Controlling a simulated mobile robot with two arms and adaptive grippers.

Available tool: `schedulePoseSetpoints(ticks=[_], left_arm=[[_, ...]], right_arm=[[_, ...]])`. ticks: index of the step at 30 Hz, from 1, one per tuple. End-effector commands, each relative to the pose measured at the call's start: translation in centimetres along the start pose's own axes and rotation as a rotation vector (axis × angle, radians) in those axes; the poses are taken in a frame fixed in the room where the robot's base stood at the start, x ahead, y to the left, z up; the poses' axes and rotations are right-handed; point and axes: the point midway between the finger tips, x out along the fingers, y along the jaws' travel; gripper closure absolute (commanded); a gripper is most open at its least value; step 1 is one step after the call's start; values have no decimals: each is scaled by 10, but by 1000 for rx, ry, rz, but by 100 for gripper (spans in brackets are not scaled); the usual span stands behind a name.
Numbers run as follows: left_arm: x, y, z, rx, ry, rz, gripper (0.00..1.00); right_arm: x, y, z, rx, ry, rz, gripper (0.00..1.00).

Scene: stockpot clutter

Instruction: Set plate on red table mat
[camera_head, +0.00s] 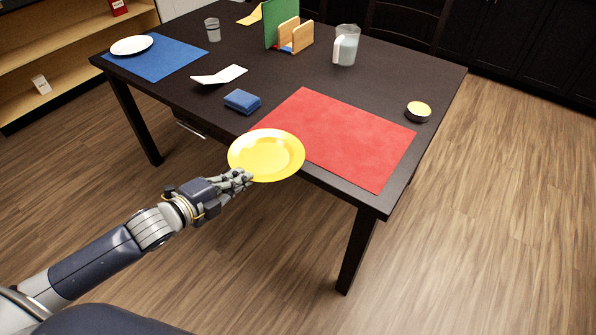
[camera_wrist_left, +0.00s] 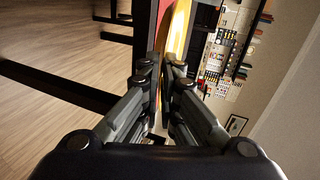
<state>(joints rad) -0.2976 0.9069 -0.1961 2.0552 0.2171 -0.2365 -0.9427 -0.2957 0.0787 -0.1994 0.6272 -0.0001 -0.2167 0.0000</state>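A yellow plate (camera_head: 268,152) is held level by its near left rim in my left gripper (camera_head: 240,178). The plate is in front of the table's front edge, and its far side overlaps the near left corner of the red table mat (camera_head: 345,135) in the head view. In the left wrist view the plate (camera_wrist_left: 180,28) shows edge-on between the fingers of the left gripper (camera_wrist_left: 164,70). The red mat lies flat and bare on the dark table. My right gripper is not in view.
The dark table (camera_head: 285,75) also holds a blue sponge-like block (camera_head: 242,101), a folded white card (camera_head: 219,75), a blue mat (camera_head: 157,60) with a white plate (camera_head: 132,45), a pitcher (camera_head: 347,46), a glass (camera_head: 213,30), a wooden holder (camera_head: 294,36) and a small bowl (camera_head: 418,111).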

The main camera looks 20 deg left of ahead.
Motion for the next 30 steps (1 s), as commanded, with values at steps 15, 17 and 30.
schedulePoseSetpoints(ticks=[15, 17, 30], left_arm=[[96, -21, -53, -3, 1, -7, 100], [103, -21, -56, -3, 0, -5, 100], [122, 10, -60, -3, 1, 0, 100]], right_arm=[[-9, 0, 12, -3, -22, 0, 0], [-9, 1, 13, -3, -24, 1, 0], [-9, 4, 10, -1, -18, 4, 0]])
